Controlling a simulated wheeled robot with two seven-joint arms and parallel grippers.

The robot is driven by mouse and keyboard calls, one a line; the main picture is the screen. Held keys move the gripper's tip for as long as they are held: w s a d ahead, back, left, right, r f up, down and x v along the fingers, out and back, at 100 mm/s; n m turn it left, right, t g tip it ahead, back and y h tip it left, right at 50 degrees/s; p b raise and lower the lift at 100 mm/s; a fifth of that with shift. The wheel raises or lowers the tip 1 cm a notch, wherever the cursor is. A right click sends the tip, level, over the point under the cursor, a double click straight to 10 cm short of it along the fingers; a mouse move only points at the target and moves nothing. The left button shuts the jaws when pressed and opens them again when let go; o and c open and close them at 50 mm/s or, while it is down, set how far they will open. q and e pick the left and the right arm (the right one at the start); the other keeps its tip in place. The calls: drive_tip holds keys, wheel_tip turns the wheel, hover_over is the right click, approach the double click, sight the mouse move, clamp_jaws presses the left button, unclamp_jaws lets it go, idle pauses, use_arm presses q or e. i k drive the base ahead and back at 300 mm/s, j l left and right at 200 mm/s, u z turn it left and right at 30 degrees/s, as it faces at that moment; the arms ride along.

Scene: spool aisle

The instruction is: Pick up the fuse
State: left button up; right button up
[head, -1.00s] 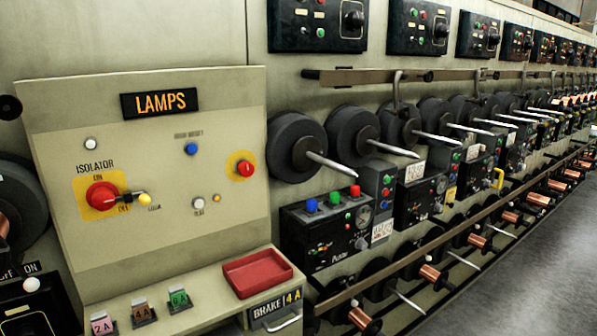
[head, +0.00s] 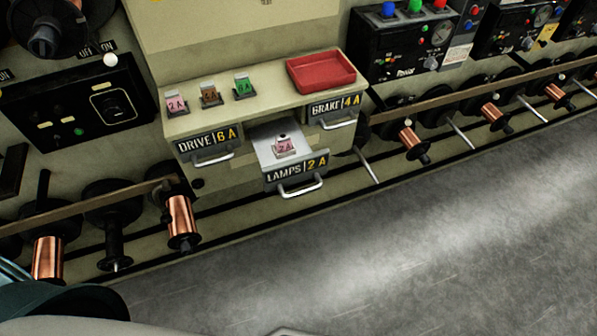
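The drawer labelled LAMPS 2 A (head: 296,172) is pulled out from the front of the cabinet. A pink fuse marked 2 A (head: 284,147) sits inside it, on the pale drawer floor. On the ledge above, three more fuses stand in a row in dark holders: a pink one marked 2 A (head: 176,103), a brown one (head: 210,96) whose marking is hard to read, and a green one (head: 243,88). Neither of my grippers shows in the head view.
A red tray (head: 321,71), seemingly empty, sits on the ledge. The DRIVE 6 A drawer (head: 209,143) and the BRAKE 4 A drawer (head: 335,109) look closed. Copper spools (head: 181,222) and metal rods flank the cabinet low down. The grey floor in front is clear.

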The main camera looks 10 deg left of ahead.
sight(282, 142)
drive_tip(key=k+l+u, duration=0.2)
drive_tip(key=l, duration=0.2)
drive_tip(key=l+u, duration=0.2)
drive_tip(key=l, duration=0.25)
drive_tip(key=k+l+u, duration=0.2)
drive_tip(key=l, duration=0.15)
